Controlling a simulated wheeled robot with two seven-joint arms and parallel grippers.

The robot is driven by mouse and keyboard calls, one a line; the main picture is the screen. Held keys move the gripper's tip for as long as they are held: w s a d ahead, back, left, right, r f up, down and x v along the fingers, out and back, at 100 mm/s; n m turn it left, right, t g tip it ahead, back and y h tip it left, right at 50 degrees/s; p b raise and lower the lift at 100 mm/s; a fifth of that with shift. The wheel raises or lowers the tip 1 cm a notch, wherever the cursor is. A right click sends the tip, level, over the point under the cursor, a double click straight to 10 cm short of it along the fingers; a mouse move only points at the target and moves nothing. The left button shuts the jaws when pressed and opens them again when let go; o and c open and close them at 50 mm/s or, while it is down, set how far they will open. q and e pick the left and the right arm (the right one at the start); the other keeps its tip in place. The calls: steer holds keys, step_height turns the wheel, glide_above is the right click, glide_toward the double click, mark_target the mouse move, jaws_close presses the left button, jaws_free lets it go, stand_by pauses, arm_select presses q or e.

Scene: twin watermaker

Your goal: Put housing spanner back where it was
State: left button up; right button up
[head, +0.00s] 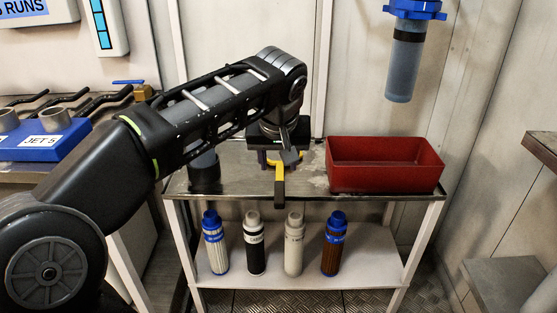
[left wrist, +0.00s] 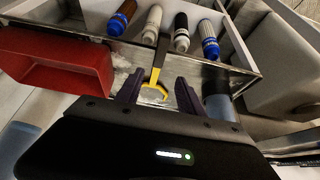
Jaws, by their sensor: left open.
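The housing spanner (head: 279,183) has a yellow head end and a dark handle. It is at the top of the metal bench (head: 238,188), its handle reaching out past the front edge. In the left wrist view the spanner (left wrist: 155,87) shows between my left gripper's two purple fingers (left wrist: 157,90), which are apart on either side of it. I cannot tell whether they touch it. In the head view my left gripper (head: 283,155) is low over the bench, partly hiding the spanner's head end. My right gripper is not in view.
A red bin (head: 385,180) stands on the bench's right. A dark cylinder (head: 204,172) stands at its left end. Several filter cartridges (head: 254,245) stand on the lower shelf. A blue-topped housing (head: 403,70) hangs at the wall. A blue rack (head: 45,148) is at left.

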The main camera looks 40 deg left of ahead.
arm_select(q)
steer(key=shift+f, duration=0.1)
steer(key=w+d+f+m+h, duration=0.2)
steer(key=d+f, duration=0.3)
steer(key=f, duration=0.4)
steer(key=w+d+f+m+g+h, duration=0.1)
steer(key=w+d+f, duration=0.1)
steer(key=d+f, duration=0.6)
steer(key=w+d+f+m+h, duration=0.2)
steer(key=d+f, duration=0.1)
steer(key=f, duration=0.8)
steer(key=s+d+f+g+h, duration=0.1)
steer(key=s+d+f, duration=0.45)
steer(key=f, duration=0.45)
steer(key=s+d+f+g+h, duration=0.1)
steer(key=s+d+f, duration=0.45)
steer(key=f, duration=0.35)
steer(key=s+d+f, duration=0.1)
steer(key=s+f, duration=0.5)
steer(key=s, duration=0.4)
steer(key=shift+s+d, duration=0.15)
steer(key=shift+d, duration=0.25)
